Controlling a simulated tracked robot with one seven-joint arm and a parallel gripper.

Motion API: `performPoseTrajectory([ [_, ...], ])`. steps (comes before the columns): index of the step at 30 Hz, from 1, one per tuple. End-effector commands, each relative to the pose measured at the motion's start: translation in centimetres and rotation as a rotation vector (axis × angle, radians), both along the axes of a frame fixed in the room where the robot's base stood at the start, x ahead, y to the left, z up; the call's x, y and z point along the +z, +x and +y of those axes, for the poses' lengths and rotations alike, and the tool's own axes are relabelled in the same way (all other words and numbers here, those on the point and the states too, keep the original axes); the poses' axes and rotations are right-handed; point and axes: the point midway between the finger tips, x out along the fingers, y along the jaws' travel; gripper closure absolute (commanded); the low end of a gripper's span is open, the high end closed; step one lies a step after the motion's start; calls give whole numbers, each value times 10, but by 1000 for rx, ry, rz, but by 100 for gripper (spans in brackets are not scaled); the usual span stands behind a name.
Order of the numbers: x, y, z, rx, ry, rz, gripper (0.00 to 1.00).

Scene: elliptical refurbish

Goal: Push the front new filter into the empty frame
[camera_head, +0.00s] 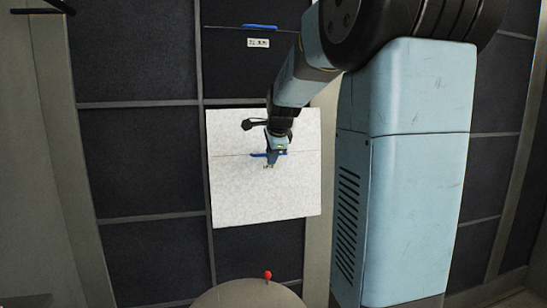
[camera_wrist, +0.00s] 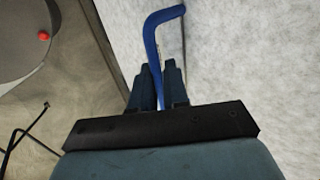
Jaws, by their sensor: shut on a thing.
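The new filter (camera_head: 235,195) is a white, speckled square panel in the middle of the head view. It stands upright, slightly askew, in front of the dark filter wall, and overlaps the bar below it and the light post at its right. Its blue handle (camera_head: 257,155) is on its face. My gripper (camera_head: 270,163) is at the handle and shut on it. In the wrist view the blue handle (camera_wrist: 152,38) rises between my two fingers (camera_wrist: 158,75), beside the white filter face (camera_wrist: 245,60). The empty frame behind the filter is hidden.
Dark filters (camera_head: 138,52) in a grey grid surround the white one. A dark filter above has a blue handle (camera_head: 260,27) and a label. A rounded grey object with a red knob (camera_head: 267,275) stands low in front; the knob also shows in the wrist view (camera_wrist: 44,37).

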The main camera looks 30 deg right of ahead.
Motion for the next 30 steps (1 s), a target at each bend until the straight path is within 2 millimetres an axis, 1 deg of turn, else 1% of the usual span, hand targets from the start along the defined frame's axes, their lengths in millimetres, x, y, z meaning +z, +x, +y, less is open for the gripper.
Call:
performPoseTrajectory([
  [21,0,46,-6,5,0,0,100],
  [30,0,59,-9,5,0,0,100],
])
